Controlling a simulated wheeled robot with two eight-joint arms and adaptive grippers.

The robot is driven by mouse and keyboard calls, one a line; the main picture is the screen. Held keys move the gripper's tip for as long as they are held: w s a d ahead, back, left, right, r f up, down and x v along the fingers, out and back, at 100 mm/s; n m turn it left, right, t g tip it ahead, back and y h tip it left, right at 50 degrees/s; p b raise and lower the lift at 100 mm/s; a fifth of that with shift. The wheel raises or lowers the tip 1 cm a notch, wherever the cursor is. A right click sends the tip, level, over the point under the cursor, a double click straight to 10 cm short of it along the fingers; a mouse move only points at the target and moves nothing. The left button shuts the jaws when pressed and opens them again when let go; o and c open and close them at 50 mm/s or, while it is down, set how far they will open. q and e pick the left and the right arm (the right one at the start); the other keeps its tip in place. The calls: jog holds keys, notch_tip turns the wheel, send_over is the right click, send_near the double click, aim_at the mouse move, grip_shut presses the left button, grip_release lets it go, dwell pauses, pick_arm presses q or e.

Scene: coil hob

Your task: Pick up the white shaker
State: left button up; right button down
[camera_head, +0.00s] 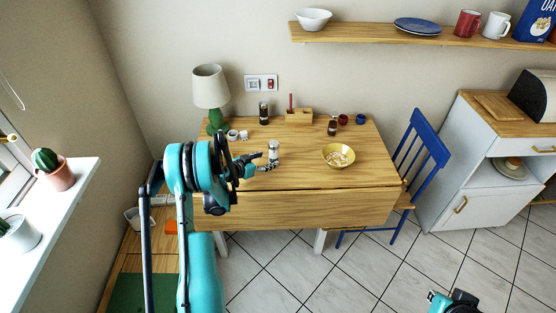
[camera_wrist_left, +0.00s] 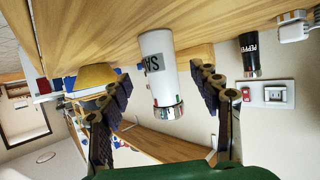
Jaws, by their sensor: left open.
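The white shaker (camera_head: 273,150) with a silver cap stands upright on the wooden table near its front left part. In the left wrist view, which is upside down, the shaker (camera_wrist_left: 157,60) shows dark letters, partly cut off. My left gripper (camera_head: 264,162) is open beside it. In the wrist view the shaker shows between the two spread fingers (camera_wrist_left: 160,85), with a visible gap on each side. Part of my right arm's end (camera_head: 455,303) shows at the bottom edge; its fingers cannot be made out.
A yellow bowl (camera_head: 338,158) stands right of the shaker. A black pepper shaker (camera_wrist_left: 250,57), a wooden box (camera_head: 299,116), a dark jar (camera_head: 333,126) and a green lamp (camera_head: 211,92) stand farther back. A blue chair (camera_head: 420,150) is at the right. The table's front middle is clear.

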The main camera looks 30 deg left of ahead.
aim_at(270, 156)
pick_arm(q)
jog(key=x, duration=0.1)
jog(key=b+x, duration=0.1)
jog(key=x, duration=0.1)
jog(key=b+x, duration=0.1)
jog(key=x, duration=0.1)
jog(key=shift+w+r, duration=0.1)
jog(key=shift+r, duration=0.3)
jog(key=shift+w, duration=0.35)
jog(key=shift+c, duration=0.2)
jog(key=c, duration=1.3)
